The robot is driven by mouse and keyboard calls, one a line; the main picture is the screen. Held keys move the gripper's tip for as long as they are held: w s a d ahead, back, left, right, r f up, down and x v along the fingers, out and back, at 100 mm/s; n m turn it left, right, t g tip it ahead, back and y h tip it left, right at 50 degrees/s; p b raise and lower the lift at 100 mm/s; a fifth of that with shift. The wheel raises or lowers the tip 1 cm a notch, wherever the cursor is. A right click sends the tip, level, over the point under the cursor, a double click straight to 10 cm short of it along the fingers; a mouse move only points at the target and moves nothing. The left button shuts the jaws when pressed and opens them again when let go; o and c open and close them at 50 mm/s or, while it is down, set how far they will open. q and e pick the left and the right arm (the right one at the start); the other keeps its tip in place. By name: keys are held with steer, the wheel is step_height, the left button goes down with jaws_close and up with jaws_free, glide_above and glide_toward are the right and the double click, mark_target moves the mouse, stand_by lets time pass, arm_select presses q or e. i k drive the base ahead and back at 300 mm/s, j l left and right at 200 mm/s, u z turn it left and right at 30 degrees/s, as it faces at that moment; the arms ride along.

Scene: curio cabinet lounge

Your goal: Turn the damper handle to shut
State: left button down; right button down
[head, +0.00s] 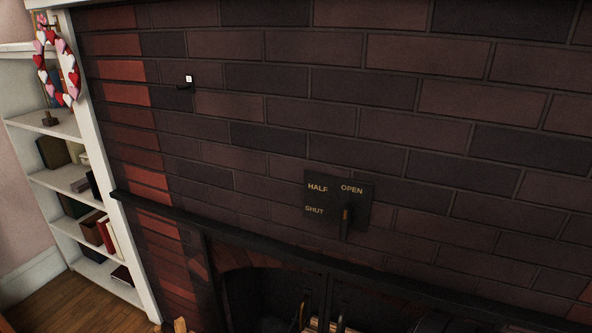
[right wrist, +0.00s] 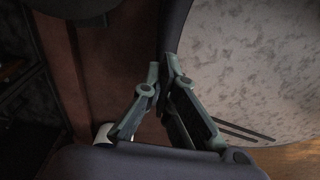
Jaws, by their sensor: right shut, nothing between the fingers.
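The damper plate (head: 330,215), a dark panel on the brick chimney face, shows in the head view with the words HALF, OPEN and SHUT. The damper handle (head: 346,217), a dark lever with a brownish grip, stands near upright just below the word OPEN. The word SHUT is to its left. My right gripper (right wrist: 162,75) shows in the right wrist view, its fingers together and empty. No damper part shows in that view. Neither gripper shows in the head view, and nothing is seen touching the handle.
A dark mantel ledge (head: 160,209) runs below the plate, above the firebox (head: 262,293) with logs. A white bookcase (head: 113,200) with books and a heart wreath (head: 72,82) stands at left. A small hook (head: 184,87) sits on the bricks. A pale mottled surface (right wrist: 250,60) is beside my right gripper.

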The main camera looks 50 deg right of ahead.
mark_target(347, 220)
steer(key=z, duration=1.85)
